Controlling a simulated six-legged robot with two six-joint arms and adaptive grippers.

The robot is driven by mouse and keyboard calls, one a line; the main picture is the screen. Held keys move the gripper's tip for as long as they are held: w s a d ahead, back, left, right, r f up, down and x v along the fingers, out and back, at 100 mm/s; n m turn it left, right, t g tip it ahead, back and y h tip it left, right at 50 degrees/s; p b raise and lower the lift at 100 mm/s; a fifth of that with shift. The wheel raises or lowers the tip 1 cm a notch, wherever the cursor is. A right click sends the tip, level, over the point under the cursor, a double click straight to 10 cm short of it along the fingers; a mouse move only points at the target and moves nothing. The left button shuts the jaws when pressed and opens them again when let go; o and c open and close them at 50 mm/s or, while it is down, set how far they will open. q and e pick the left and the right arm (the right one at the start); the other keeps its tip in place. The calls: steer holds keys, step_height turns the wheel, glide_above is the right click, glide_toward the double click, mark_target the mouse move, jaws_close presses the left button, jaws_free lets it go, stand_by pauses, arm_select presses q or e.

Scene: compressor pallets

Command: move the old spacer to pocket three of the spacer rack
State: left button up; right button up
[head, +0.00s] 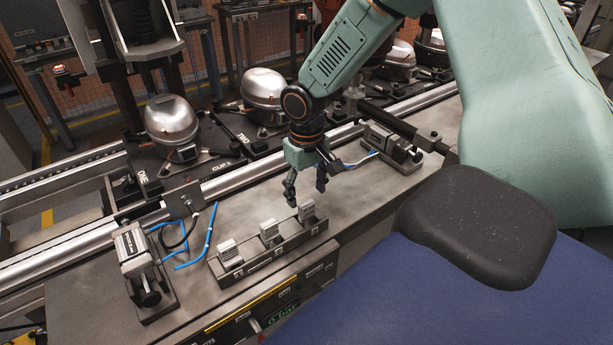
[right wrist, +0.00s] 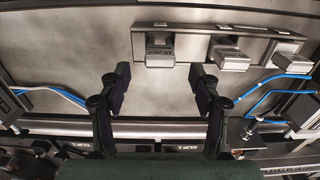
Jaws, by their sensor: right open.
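The spacer rack (head: 290,246) is a long dark bar on the bench, and it also shows in the right wrist view (right wrist: 194,30). Three small pale blocks that look like spacers stand along it: a left one (head: 230,252), a middle one (head: 269,231) and a right one (head: 307,212). I cannot tell which is the old spacer or read the pocket marks. My right gripper (head: 306,194) is open and empty, above and just behind the right block. In the right wrist view that block (right wrist: 160,50) lies ahead, between the fingers' lines. My left gripper is not in view.
A clamp (head: 140,265) with blue hoses stands left of the rack, and another (head: 390,143) stands at the back right. A metal rail (head: 240,179) runs behind the bench, with silver compressors (head: 172,120) beyond it. The bench right of the rack is clear.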

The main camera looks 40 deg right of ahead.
step_height(320, 180, up, 7)
stand_by(0.3)
steer(key=shift+r, duration=0.1)
stand_by(0.4)
steer(key=shift+n+y, duration=0.3)
steer(key=shift+y, duration=0.5)
steer(key=s+a+f, duration=0.1)
steer(key=a+f, duration=0.2)
steer(key=s+a+f, duration=0.2)
steer(key=a+f, duration=0.1)
steer(key=f, duration=0.1)
steer(key=s+a+f, duration=0.2)
steer(key=a+f, duration=0.1)
steer(key=f, duration=0.1)
steer(key=shift+s+a, duration=0.25)
steer(key=shift+a, duration=0.15)
steer(key=s+a+f, duration=0.2)
steer(key=s+f, duration=0.2)
steer(key=s, duration=0.3)
steer(key=s+a+f+h, duration=0.1)
steer(key=s+a+f, duration=0.1)
steer(key=s+f, duration=0.35)
steer(key=s+a+f, duration=0.2)
steer(key=s, duration=0.7)
step_height(320, 180, down, 9)
steer(key=b, duration=0.9)
steer(key=shift+w+d+f+h, duration=0.15)
steer(key=shift+w+d+h, duration=0.1)
steer(key=shift+w+h, duration=0.1)
